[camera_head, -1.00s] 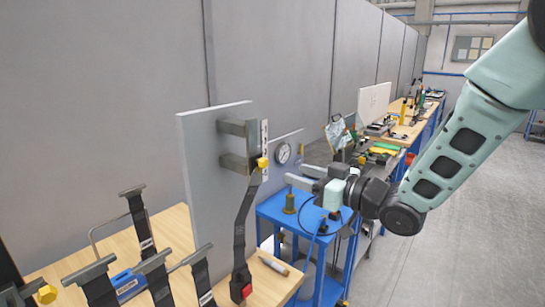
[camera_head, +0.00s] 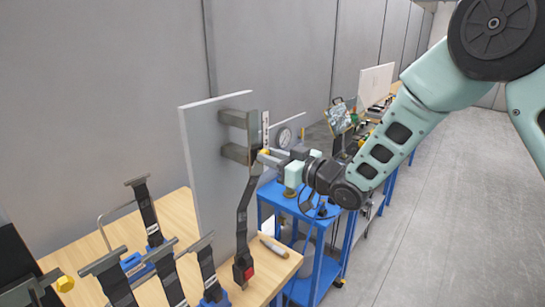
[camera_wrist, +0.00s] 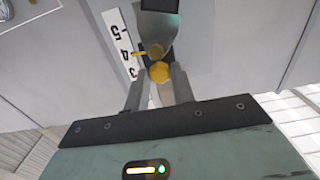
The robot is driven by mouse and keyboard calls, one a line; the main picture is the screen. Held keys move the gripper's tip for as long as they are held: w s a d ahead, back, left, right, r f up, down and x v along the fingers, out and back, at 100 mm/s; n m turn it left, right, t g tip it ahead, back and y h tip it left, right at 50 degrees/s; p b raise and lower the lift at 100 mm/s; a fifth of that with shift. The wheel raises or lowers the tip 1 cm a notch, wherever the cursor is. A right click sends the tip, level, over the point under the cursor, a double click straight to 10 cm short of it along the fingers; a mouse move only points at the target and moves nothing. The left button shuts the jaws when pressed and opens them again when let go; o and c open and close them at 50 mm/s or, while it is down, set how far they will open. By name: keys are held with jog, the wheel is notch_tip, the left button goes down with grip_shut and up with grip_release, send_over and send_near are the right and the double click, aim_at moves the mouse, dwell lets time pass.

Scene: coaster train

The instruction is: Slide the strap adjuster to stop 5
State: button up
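The strap adjuster's yellow knob (camera_wrist: 159,72) sits between the two fingertips of my gripper (camera_wrist: 159,75) in the wrist view. The fingers are apart around it, with no clear grip on it. A yellow pointer (camera_wrist: 139,53) beside it lies near the 4 on the white number scale (camera_wrist: 118,42), where 5, 4 and 3 show. In the head view my gripper (camera_head: 268,158) reaches in from the right and mostly hides the knob. The dark strap (camera_head: 243,215) hangs down to a red-buttoned buckle. The scale (camera_head: 265,130) stands upright above the gripper.
The grey panel (camera_head: 205,160) with two metal brackets (camera_head: 237,119) stands behind the strap. More strap stands crowd the wooden table (camera_head: 185,210) at lower left. The floor at right is clear.

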aim_at(260, 163)
grip_shut()
notch_tip(260, 163, down, 3)
jog(key=b, duration=0.4)
jog(key=shift+f, duration=0.1)
jog(key=o, duration=0.7)
grip_release()
jog(key=shift+r, duration=0.2)
jog(key=shift+o, duration=0.2)
jog(key=b+v, duration=0.7)
jog(key=v, duration=1)
jog(key=shift+s+d, duration=0.2)
